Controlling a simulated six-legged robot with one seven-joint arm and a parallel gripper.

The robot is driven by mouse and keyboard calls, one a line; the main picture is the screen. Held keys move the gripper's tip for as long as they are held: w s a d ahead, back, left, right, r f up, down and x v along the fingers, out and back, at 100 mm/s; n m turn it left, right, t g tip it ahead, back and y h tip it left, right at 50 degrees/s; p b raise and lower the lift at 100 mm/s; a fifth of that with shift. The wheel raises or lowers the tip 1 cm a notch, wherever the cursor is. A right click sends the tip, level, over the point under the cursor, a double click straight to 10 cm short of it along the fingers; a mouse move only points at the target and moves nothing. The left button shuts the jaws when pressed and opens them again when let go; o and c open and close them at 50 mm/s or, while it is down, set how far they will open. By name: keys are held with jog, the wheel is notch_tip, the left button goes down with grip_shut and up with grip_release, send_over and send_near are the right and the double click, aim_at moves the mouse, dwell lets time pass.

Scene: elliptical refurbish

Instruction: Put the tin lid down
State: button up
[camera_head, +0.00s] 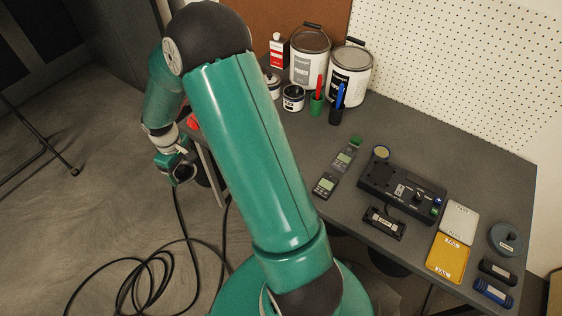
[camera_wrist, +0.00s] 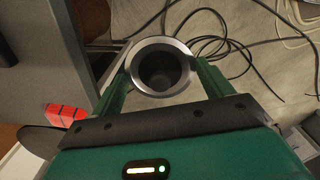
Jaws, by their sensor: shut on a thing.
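My gripper (camera_wrist: 161,72) is shut on a round thing with a silver rim and a dark, hollow-looking middle, which I take to be the tin lid (camera_wrist: 178,90). The two green fingers press on it from either side. In the head view my gripper (camera_head: 181,168) hangs at the left, beyond the left edge of the table, over the floor side. The held lid is too small there to make out clearly.
The dark table (camera_head: 400,130) holds two large paint cans (camera_head: 310,58), small tins (camera_head: 293,98), pen cups and a black device (camera_head: 402,188). A grey disc (camera_head: 506,238) lies at the right. Bare table lies in the middle. Cables (camera_head: 150,280) coil on the floor.

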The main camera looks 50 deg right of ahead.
jog(key=s+d+r+n, duration=0.4)
jog(key=s+d+n, duration=0.3)
jog(key=s+d, duration=0.15)
jog(key=s+d+r+n, duration=0.4)
jog(key=s+d+n, duration=0.3)
jog(key=s+n, duration=0.15)
jog(key=shift+m, duration=0.35)
jog(key=s+d+f, duration=0.1)
jog(key=d+f, duration=0.2)
jog(key=d, duration=0.1)
jog(key=s+d+f, duration=0.2)
jog(key=d+f, duration=0.1)
jog(key=d, duration=0.1)
jog(key=s+d+f, duration=0.1)
jog(key=d+f, duration=0.3)
jog(key=d, duration=0.1)
jog(key=shift+s+d, duration=0.1)
jog(key=shift+s, duration=0.15)
jog(key=shift+s+d+f, duration=0.1)
jog(key=shift+d+f, duration=0.05)
jog(key=shift+f, duration=1.55)
jog(key=shift+f, duration=0.1)
jog(key=o, duration=0.9)
jog(key=shift+o, duration=0.2)
